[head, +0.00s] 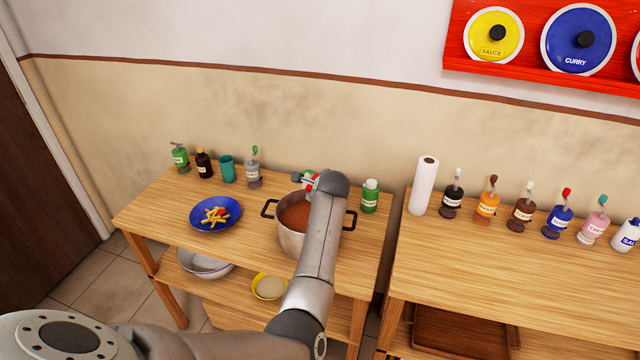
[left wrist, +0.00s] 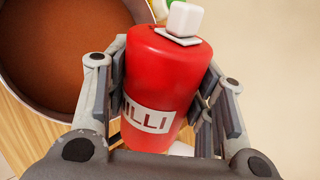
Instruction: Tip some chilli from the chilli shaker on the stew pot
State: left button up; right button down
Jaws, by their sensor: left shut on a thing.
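The stew pot (head: 289,241) stands on the left wooden table, with brown-red stew inside and two dark handles. My left arm reaches over the pot's right part and hides some of it. My left gripper (head: 308,180) is near the pot's far side. In the left wrist view, the gripper (left wrist: 165,95) is shut on the red chilli shaker (left wrist: 160,85), which has a white cap and a label reading "ILLI". The pot (left wrist: 62,116) shows there to the left of the shaker. The shaker is mostly hidden in the head view, so its tilt is unclear. My right gripper is not in view.
A blue plate of fries (head: 203,224) lies left of the pot. Several bottles and a teal cup (head: 227,169) stand along the back left. A green bottle (head: 370,196) stands right of the pot. The right table (head: 470,265) holds a paper roll (head: 423,186) and several bottles.

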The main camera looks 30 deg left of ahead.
pick_arm(q)
jog(key=shift+f+n+h, duration=0.15)
jog(key=shift+n+h, duration=0.15)
jog(key=shift+h, duration=0.1)
jog(key=shift+w+r+h+p, duration=0.1)
jog(key=shift+r+h+p, duration=0.15)
jog(key=shift+h+p, duration=0.4)
jog(key=shift+a+r+n+h+p, duration=0.1)
jog(key=shift+n+h+p, duration=0.5)
jog(key=shift+p, duration=0.65)
jog(key=shift+a+n+t+h+p, duration=0.1)
jog(key=shift+n+t+h+p, duration=0.3)
jog(key=shift+h+p, duration=0.3)
jog(key=shift+a+n+h, duration=0.1)
jog(key=shift+n+h, duration=0.2)
jog(key=shift+h, duration=0.25)
jog(key=shift+d+f+m+y+p, duration=0.35)
jog(key=shift+m+y+p, duration=0.15)
jog(key=shift+y, duration=0.3)
jog(key=shift+a, duration=0.1)
